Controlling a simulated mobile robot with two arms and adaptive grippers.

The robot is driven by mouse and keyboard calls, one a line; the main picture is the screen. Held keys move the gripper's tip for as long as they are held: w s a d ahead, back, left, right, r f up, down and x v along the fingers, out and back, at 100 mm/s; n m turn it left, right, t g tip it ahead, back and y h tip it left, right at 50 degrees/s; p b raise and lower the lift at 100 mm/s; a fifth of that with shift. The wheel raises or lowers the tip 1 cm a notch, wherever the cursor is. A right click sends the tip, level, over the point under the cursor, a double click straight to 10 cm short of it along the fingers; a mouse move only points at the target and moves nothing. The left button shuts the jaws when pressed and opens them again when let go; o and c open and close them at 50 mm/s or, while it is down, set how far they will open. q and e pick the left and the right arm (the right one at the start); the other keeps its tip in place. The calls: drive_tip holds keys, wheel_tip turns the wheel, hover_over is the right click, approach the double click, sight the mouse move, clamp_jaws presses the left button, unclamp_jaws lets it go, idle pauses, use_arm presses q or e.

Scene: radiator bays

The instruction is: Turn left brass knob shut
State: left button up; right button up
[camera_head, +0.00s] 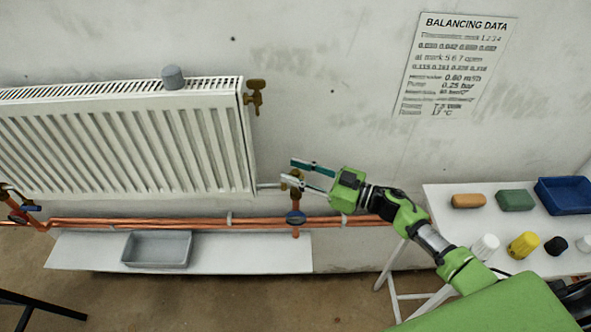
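My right gripper (289,170) reaches in from the right, its two fingers spread apart at the radiator's lower right corner. A brass valve (296,192) stands there on the pipework, just below and partly behind the fingers; I cannot tell whether they touch it. A brass fitting (254,97) is at the radiator's upper right corner. My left gripper is out of view.
The white radiator (245,150) carries a grey cylinder (173,77). Copper pipes (130,222) run below it, above a white shelf (215,257) with a grey tray (158,264). A white table (470,222) at right holds blocks, caps and a blue bin (565,195).

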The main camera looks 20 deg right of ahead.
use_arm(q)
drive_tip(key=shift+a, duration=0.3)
use_arm(e)
drive_tip(key=shift+w+a, duration=0.1)
drive_tip(key=shift+a, duration=0.05)
drive_tip(key=shift+c, duration=0.3)
clamp_jaws()
drive_tip(key=shift+r+m+t+h+p, duration=0.15)
drive_tip(key=shift+m+t+h+p, duration=0.3)
drive_tip(key=shift+p, duration=0.35)
drive_tip(key=m+t+h+p, duration=0.2)
drive_tip(key=shift+h+p, duration=0.25)
drive_tip(key=shift+p, duration=0.05)
drive_tip(key=shift+m+t+h, duration=0.35)
drive_tip(key=shift+h, duration=0.15)
drive_tip(key=shift+m+t+h+p, duration=0.45)
drive_tip(key=shift+m+h, duration=0.25)
drive_tip(key=shift+h, duration=0.3)
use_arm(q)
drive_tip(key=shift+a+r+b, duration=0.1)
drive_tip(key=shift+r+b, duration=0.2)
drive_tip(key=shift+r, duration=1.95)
use_arm(e)
drive_tip(key=shift+f+m+t+h, duration=0.2)
drive_tip(key=shift+m+t+h, duration=0.35)
drive_tip(key=shift+m+h, duration=0.8)
drive_tip(key=shift+h, duration=0.55)
drive_tip(key=shift+o, duration=0.3)
unclamp_jaws()
